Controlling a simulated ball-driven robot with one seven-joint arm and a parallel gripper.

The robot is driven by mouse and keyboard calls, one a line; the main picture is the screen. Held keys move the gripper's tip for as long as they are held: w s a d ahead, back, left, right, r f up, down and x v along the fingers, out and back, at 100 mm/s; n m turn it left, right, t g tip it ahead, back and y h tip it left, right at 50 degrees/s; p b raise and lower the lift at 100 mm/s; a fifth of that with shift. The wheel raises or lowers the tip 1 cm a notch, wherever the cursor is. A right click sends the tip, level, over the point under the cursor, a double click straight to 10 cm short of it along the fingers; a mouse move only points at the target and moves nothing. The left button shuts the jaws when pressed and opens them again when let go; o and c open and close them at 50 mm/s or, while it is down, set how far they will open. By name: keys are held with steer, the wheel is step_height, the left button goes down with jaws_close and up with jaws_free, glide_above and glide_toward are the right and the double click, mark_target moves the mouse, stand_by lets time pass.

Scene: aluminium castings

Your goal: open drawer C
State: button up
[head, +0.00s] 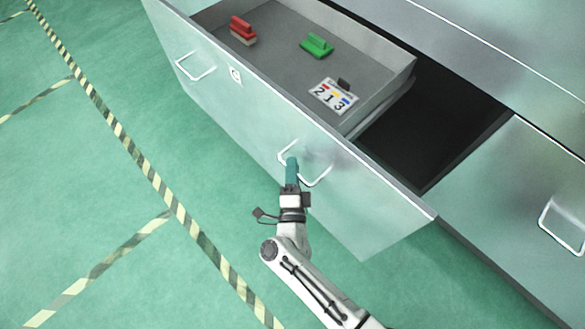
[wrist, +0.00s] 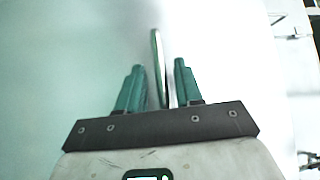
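A wide metal drawer (head: 250,108) stands pulled well out of the cabinet. Its front bears a small round letter label (head: 236,75), which looks like a C but is small. The front has a left handle (head: 195,66) and a right handle (head: 318,183). My gripper (head: 291,160) is at the right handle. In the wrist view the handle bar (wrist: 158,65) stands between the two teal fingers of my gripper (wrist: 157,80), with a gap visible on both sides. The fingers look open around the bar, not clamped on it.
Inside the drawer lie a red brush-like block (head: 243,28), a green block (head: 317,44) and a card with 2 1 3 (head: 333,95). A closed front with a handle (head: 562,228) is at the right. Green floor (head: 90,170) with striped tape is free at the left.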

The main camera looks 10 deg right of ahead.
steer(key=s+a+f, duration=0.1)
steer(key=s, duration=0.9)
steer(key=shift+s+a+f+p, duration=0.2)
steer(key=shift+s+a+p, duration=0.05)
steer(key=shift+a+p, duration=0.1)
stand_by(0.4)
